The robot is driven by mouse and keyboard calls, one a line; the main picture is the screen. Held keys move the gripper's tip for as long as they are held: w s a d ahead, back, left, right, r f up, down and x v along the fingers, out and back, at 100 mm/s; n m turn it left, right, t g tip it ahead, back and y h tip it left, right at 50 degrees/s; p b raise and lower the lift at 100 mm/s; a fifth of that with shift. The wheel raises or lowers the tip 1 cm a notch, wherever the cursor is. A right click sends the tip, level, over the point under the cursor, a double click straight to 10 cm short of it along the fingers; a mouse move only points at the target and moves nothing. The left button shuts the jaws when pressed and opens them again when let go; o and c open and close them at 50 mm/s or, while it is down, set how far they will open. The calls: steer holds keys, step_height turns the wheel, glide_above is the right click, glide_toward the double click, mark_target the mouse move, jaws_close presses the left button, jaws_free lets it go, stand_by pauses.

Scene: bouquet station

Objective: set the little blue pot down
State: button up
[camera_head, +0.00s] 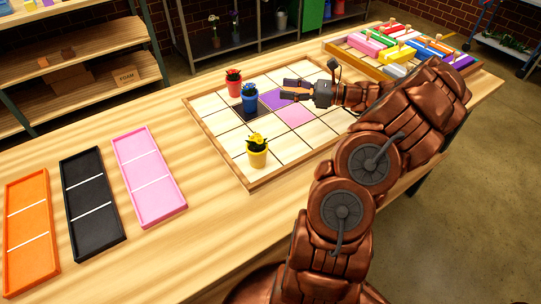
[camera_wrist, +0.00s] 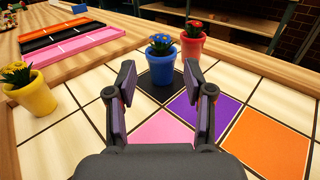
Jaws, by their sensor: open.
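The little blue pot (camera_head: 249,103) with blue flowers stands upright on a black square of the tiled board (camera_head: 202,116). In the wrist view the blue pot (camera_wrist: 161,67) stands just beyond my fingertips, near the middle. My gripper (camera_head: 285,90) is open and empty, with its two fingers (camera_wrist: 159,82) spread apart on the pot's near side. A gap shows between the fingertips and the pot in the head view.
A red pot (camera_head: 233,83) stands close behind the blue pot. A yellow pot (camera_head: 257,154) stands nearer the front. Orange (camera_head: 30,235), black (camera_head: 92,205) and pink (camera_head: 150,178) trays lie to the left. A crate of coloured blocks (camera_head: 375,72) is at the back right.

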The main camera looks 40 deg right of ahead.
steer(key=a+r+n+g+y, duration=0.25)
steer(key=a+n+g, duration=0.55)
steer(key=a, duration=1.2)
steer(key=s+a+n+g+h, duration=0.3)
steer(key=s+a+n+g, duration=0.3)
steer(key=a, duration=0.6)
steer(key=s+a+f+n+h, duration=0.1)
steer(key=s+n+h, duration=0.1)
steer(key=s, duration=0.4)
steer(key=s+a+f+n+g+h, duration=0.1)
steer(key=s+n+h, duration=0.2)
steer(key=s+n, duration=0.2)
steer(key=s+a+f+n+g+h, duration=0.1)
steer(key=s+n+h, duration=0.2)
steer(key=s, duration=0.4)
steer(key=shift+s+a+n, duration=0.1)
steer(key=shift+a+n, duration=0.2)
steer(key=shift+a, duration=0.1)
steer(key=s+d+n+h, duration=0.1)
steer(key=s+d+n, duration=0.1)
steer(key=s+d+n+h, duration=0.1)
steer(key=s, duration=0.1)
steer(key=shift+s+d+f+h, duration=0.1)
steer(key=shift+d+f+h, duration=0.05)
steer(key=shift+f+h, duration=0.25)
steer(key=shift+s+d, duration=0.2)
steer(key=shift+d, duration=0.1)
